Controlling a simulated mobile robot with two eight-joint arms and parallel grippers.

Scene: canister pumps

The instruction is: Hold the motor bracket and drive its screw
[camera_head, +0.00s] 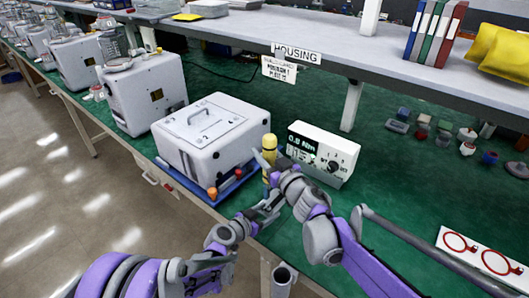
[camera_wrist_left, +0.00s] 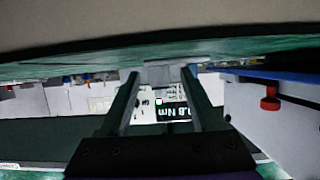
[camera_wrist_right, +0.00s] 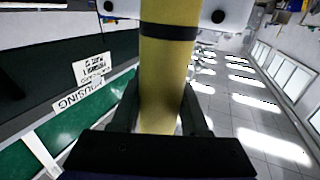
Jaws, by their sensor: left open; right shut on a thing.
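A yellow screwdriver (camera_head: 270,143) with a dark band stands about upright beside the white housing (camera_head: 205,140). My right gripper (camera_head: 270,165) is shut on it; in the right wrist view the yellow handle (camera_wrist_right: 165,85) fills the space between the fingers. My left gripper (camera_head: 268,208) is open, low at the bench's front edge, below the right one. In the left wrist view its fingers (camera_wrist_left: 160,75) are apart, with a small grey block between or behind their tips; I cannot tell what it is. I cannot make out the motor bracket or its screw; the arms cover that area.
The housing sits on a blue tray (camera_head: 226,186) with an orange and a red knob at its corner. A controller reading 0.8 Nm (camera_head: 322,152) stands right of the screwdriver. An overhead shelf (camera_head: 330,57) carries binders. Small parts (camera_head: 445,139) lie at right.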

